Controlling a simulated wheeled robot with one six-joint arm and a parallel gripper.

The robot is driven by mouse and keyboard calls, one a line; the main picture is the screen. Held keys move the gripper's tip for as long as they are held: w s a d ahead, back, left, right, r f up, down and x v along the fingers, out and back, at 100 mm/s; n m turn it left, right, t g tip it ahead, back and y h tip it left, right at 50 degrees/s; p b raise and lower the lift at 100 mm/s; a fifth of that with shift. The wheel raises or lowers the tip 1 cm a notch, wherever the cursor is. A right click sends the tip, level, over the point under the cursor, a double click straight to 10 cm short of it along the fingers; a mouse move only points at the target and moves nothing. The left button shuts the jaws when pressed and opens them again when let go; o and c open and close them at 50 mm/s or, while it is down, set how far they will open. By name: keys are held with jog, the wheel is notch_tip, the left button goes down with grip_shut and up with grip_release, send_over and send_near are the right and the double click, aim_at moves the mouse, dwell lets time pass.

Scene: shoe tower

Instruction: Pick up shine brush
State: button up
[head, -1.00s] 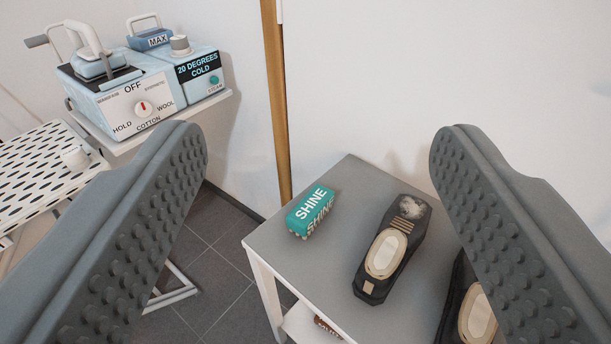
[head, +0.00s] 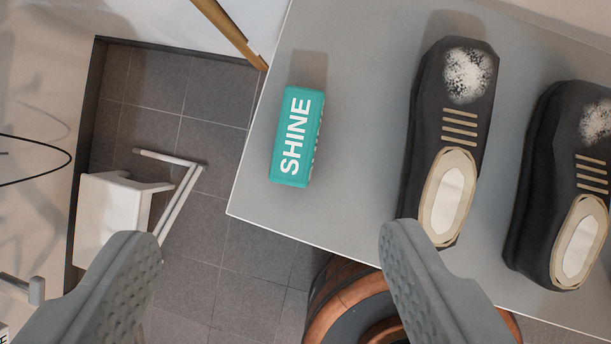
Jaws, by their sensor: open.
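The shine brush (head: 297,135) is a teal block with white "SHINE" lettering on its top. It lies near the left edge of the grey table top (head: 355,130), with its long side running up and down the picture. My gripper (head: 268,235) is open and empty, seen from above with its fingers wide apart. The brush shows beyond the fingertips, between their lines, and nothing touches it. The brush's bristles are mostly hidden under it.
A black shoe (head: 445,150) with a white dusty toe stands right of the brush, and a second shoe (head: 565,190) stands further right. A wooden barrel-like object (head: 345,305) is below the table's front edge. A white frame (head: 115,205) stands on the tiled floor at left.

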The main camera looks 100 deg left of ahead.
jog(key=w+f+m+g, duration=0.2)
jog(key=w+f+g, duration=0.3)
jog(key=w+f, duration=0.1)
send_over(295, 136)
jog(key=f, duration=1.2)
jog(key=shift+s+d+f, duration=0.1)
jog(key=shift+s, duration=0.1)
jog(key=shift+w+f, duration=0.15)
jog(key=shift+f, duration=2.6)
jog(key=c, duration=1.1)
